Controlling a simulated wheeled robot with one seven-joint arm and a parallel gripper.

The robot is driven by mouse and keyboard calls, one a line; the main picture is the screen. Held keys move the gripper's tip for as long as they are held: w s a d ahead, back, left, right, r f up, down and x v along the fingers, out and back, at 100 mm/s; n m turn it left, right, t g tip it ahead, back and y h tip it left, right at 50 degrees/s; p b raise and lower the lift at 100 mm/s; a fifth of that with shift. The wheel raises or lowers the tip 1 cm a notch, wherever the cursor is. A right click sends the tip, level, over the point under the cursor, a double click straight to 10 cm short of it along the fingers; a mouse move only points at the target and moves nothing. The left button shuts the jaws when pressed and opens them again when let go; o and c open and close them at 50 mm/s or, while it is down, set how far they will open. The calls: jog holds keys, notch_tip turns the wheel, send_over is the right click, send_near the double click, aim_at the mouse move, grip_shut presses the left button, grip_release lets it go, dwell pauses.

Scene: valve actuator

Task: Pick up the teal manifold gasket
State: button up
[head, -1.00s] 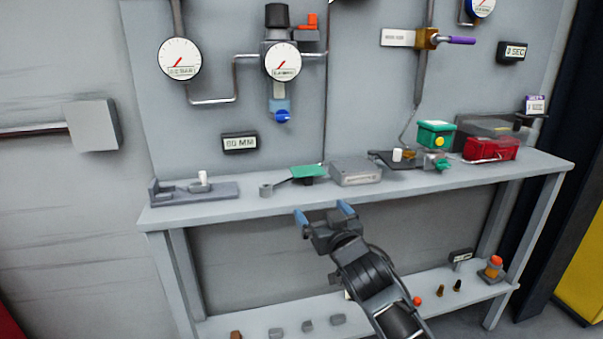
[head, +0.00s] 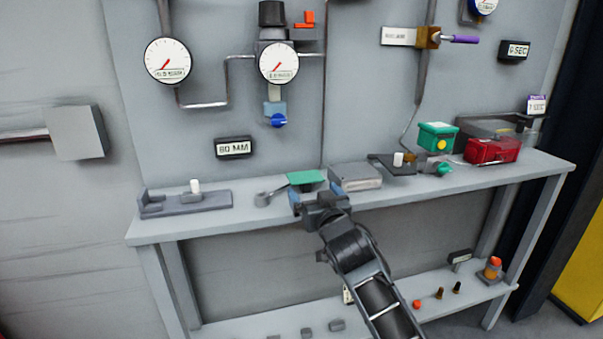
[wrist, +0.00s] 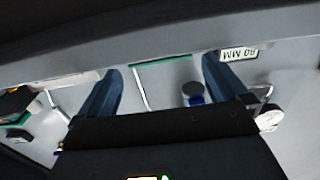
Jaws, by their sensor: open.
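The teal gasket (head: 306,178) is a flat green-teal plate on the bench top, just left of the grey box. In the wrist view a thin teal edge (wrist: 160,60) shows between the fingertips, and this seems to be the same plate seen edge-on. My gripper (head: 315,192) is open, with its blue fingertips at the bench's front edge, just in front of the plate. The fingers also show in the wrist view (wrist: 160,75), spread apart with nothing held. Part of the plate's near side is close behind the fingers in the head view.
A grey box (head: 355,177) stands just right of the plate. A grey fixture with a white peg (head: 186,201) is at the bench's left. A green box (head: 437,137) and red case (head: 491,150) stand at the right. A lower shelf (head: 260,328) holds small parts.

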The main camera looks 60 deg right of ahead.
aim_at(305, 176)
jog(key=p+x, duration=0.1)
jog(key=x, duration=0.1)
jog(key=p+x, duration=0.1)
jog(key=x, duration=0.2)
jog(key=p+x, duration=0.1)
jog(key=x, duration=0.2)
jog(key=shift+r, duration=0.3)
jog(key=shift+w+d+f, duration=0.1)
jog(key=shift+w+d, duration=0.05)
jog(key=shift+d, duration=0.05)
jog(key=c, duration=0.7)
jog(key=shift+r, duration=0.25)
jog(key=shift+b+v, duration=2.65)
jog(key=shift+v, duration=6.4)
